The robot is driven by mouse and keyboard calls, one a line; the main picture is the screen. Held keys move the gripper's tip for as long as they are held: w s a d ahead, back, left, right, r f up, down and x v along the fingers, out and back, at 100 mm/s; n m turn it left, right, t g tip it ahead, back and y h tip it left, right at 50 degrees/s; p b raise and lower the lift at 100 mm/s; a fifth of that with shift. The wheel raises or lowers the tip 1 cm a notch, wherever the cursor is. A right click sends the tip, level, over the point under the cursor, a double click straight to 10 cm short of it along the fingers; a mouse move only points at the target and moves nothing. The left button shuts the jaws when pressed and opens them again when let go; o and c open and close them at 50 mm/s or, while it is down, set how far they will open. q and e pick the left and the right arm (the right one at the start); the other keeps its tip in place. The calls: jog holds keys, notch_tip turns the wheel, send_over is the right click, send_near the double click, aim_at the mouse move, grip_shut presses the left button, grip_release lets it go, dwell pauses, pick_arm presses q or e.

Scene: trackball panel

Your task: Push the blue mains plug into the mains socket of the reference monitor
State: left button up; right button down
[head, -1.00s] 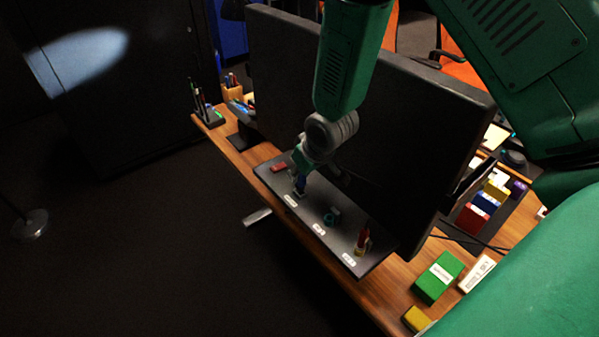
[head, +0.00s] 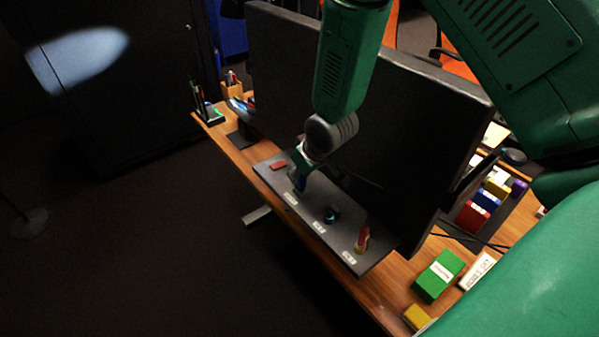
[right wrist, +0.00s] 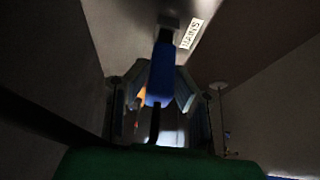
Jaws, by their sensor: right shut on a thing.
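The large black monitor (head: 400,120) stands with its broad dark back towards me; I cannot make out a socket on it in the head view. My right gripper (head: 301,174) is low over the grey strip in front of it, shut on the blue plug (head: 299,185). In the right wrist view the blue plug (right wrist: 160,82) lies between the fingers of the right gripper (right wrist: 160,98). Its dark end points at a dark block (right wrist: 168,22) beside a white MAINS label (right wrist: 192,33). I cannot tell whether they are joined. My left gripper is not in view.
The grey strip (head: 340,210) carries a red piece (head: 278,165), a dark teal-rimmed piece (head: 332,215) and a red-and-yellow piece (head: 362,239). A green box (head: 439,274) lies on the wooden desk (head: 378,293) to the right. Pen holders (head: 207,113) stand at the far left end.

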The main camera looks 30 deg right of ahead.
jog(key=shift+f+b, duration=0.45)
jog(key=shift+f, duration=0.35)
jog(key=c, duration=1.3)
grip_release()
jog(key=shift+r, duration=0.25)
jog(key=v, duration=1.1)
jog(key=shift+r, duration=0.2)
jog(key=shift+s, duration=0.1)
jog(key=shift+f, duration=0.1)
